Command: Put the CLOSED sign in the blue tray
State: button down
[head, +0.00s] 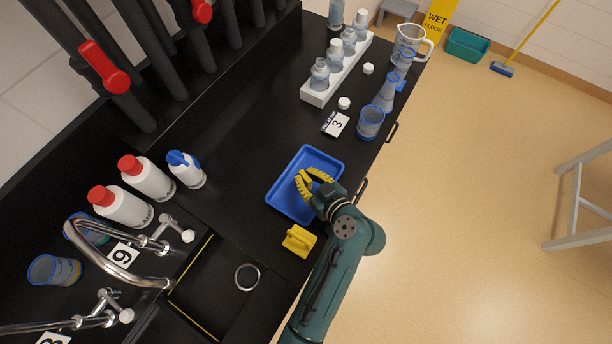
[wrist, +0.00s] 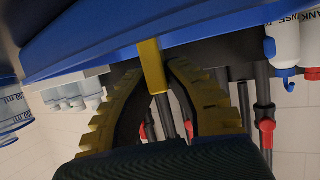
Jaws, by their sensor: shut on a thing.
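The blue tray (head: 275,196) lies on the black counter near its right edge. My gripper (head: 304,177) is over the tray, with its yellow fingers above the tray floor. In the wrist view my gripper (wrist: 153,82) is shut on a thin yellow piece (wrist: 152,65), which stands out past the fingertips against the blue tray (wrist: 100,45). No lettering shows on this piece, so I cannot tell from its face whether it is the CLOSED sign. Whether it touches the tray is unclear. I can read no CLOSED lettering elsewhere.
A yellow block with a raised grip (head: 299,240) sits just below the tray, by the sink (head: 215,290). White bottles (head: 148,178) stand at left. A number 3 card (head: 337,124), a blue-rimmed beaker (head: 370,122) and a white rack (head: 318,97) stand beyond the tray.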

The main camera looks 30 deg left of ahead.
jog(key=c, duration=1.2)
grip_release()
jog(key=shift+o, duration=0.2)
